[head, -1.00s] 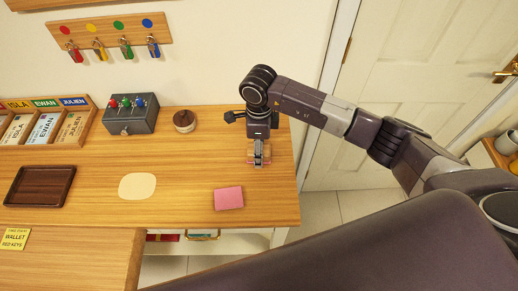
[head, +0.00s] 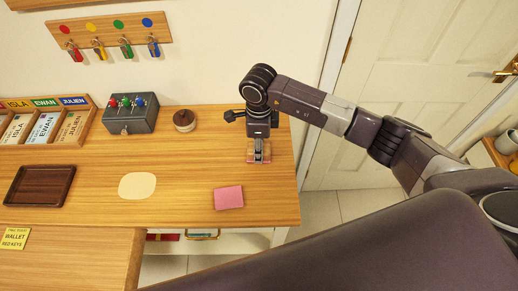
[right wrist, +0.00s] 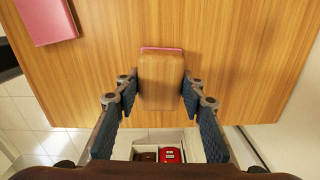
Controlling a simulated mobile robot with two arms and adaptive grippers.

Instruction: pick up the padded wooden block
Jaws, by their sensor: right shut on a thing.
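The padded wooden block (right wrist: 161,82) is brown wood with a thin pink pad edge showing along its far side in the right wrist view. My right gripper (right wrist: 160,92) has one finger against each side of the block. In the head view the gripper (head: 259,152) points down at the right end of the wooden table, and the block (head: 259,158) shows only in part below the fingers. I cannot tell whether the block is clear of the tabletop. My left gripper is not in view.
A pink pad (head: 228,198) lies on the table (head: 185,165) near its front edge. A cream round mat (head: 138,186), dark tray (head: 40,186), grey switch box (head: 131,115) and small round wooden object (head: 184,121) are further left. The table's right edge is close to my gripper.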

